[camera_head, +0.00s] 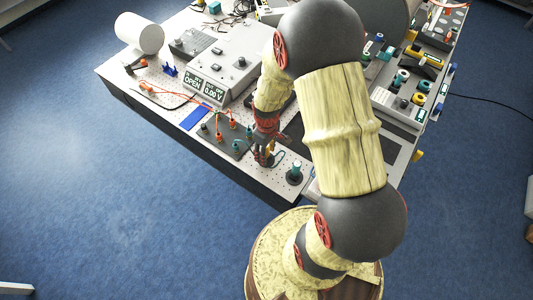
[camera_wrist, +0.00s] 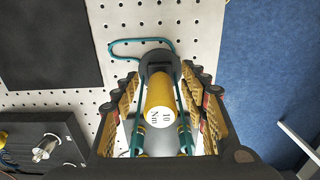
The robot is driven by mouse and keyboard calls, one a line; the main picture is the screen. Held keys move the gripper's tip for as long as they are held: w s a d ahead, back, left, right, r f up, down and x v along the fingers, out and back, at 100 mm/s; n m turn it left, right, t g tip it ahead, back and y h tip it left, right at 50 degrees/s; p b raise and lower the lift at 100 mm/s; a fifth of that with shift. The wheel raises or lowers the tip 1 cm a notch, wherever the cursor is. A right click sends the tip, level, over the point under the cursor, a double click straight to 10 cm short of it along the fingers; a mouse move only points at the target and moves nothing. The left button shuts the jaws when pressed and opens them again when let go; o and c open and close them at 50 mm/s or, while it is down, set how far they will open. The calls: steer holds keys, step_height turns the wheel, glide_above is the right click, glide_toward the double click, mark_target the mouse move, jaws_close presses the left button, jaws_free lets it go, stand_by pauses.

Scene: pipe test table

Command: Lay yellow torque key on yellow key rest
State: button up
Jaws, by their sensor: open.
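The yellow torque key (camera_wrist: 160,98), a yellow cylinder with a white end marked "10 Nm", shows in the wrist view with a dark round part at its far end. My gripper (camera_wrist: 162,80) is open, with one finger on each side of the key; I cannot tell whether they touch it. In the head view my gripper (camera_head: 265,153) is low over the near edge of the pegboard table, and the key is hidden or too small to make out there. I cannot clearly identify the yellow key rest in either view.
A teal loop (camera_wrist: 140,44) lies by the key on the white perforated board. A dark panel with jacks and orange leads (camera_head: 222,133) is left of my gripper, and a teal-topped knob on a black base (camera_head: 295,173) is right. Instruments and connectors crowd the table behind.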

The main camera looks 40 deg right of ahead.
step_height(320, 180, up, 11)
steer(key=shift+r, duration=0.1)
steer(key=s+a+r+m+t, duration=0.1)
steer(key=a+r, duration=0.2)
steer(key=r, duration=0.4)
steer(key=s+a+r+t, duration=0.1)
steer(key=a+r, duration=0.2)
steer(key=r, duration=0.4)
steer(key=s+a+r+m+t, duration=0.3)
steer(key=s+a+r, duration=0.3)
steer(key=s+r, duration=0.4)
steer(key=shift+r+t, duration=0.3)
steer(key=shift+r, duration=0.4)
steer(key=shift+s, duration=0.1)
step_height(320, 180, down, 13)
steer(key=b, duration=1.2)
steer(key=shift+b, duration=0.35)
steer(key=shift+c, duration=0.7)
